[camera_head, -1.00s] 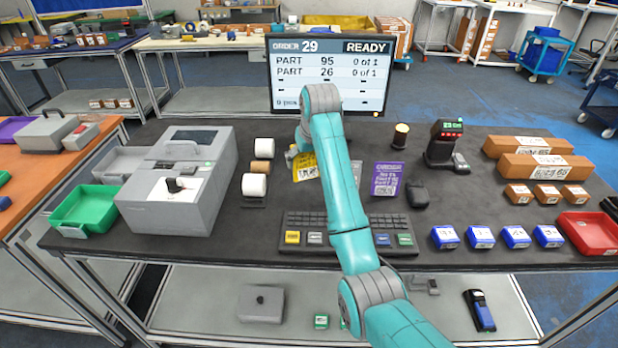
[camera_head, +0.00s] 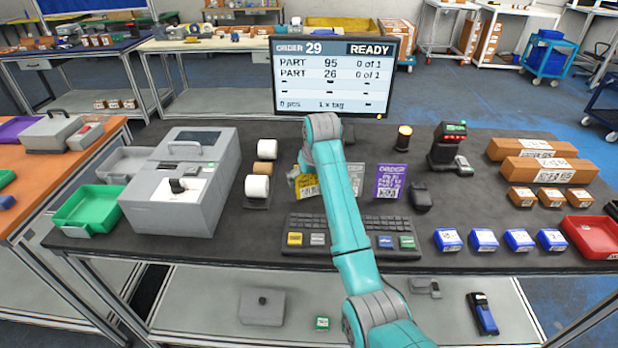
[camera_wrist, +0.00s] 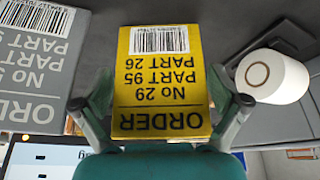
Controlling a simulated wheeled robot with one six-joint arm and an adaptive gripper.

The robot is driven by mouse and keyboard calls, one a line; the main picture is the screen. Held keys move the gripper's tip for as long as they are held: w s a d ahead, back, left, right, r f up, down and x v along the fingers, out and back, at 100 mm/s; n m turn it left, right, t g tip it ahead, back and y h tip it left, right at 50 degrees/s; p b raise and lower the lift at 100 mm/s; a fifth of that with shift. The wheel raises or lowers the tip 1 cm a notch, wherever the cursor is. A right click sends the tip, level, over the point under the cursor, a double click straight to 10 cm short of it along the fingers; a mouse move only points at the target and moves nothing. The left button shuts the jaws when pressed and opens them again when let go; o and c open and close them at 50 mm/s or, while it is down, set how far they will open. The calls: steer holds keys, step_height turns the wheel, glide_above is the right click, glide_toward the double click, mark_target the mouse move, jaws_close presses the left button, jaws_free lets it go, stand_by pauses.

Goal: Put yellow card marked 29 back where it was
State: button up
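The yellow card marked 29 (camera_wrist: 162,80) fills the middle of the wrist view, upside down, with its barcode at the top. My gripper (camera_wrist: 160,84) has one finger along each side edge of it and appears shut on it by these edges. In the head view the yellow card (camera_head: 306,187) is low over the dark worktop, slightly tilted and partly hidden by my arm. It is left of a grey card (camera_head: 356,174) and a purple card (camera_head: 390,182). My gripper is mostly hidden there, and contact between card and worktop cannot be made out.
The paper rolls (camera_head: 257,187) stand just left of the yellow card. A keyboard (camera_head: 305,223) lies in front and the monitor (camera_head: 338,85) stands behind. The grey card also shows at the upper left of the wrist view (camera_wrist: 35,72).

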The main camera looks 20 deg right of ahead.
steer(key=v, duration=0.7)
steer(key=shift+r, duration=0.45)
steer(key=shift+s+f, duration=0.1)
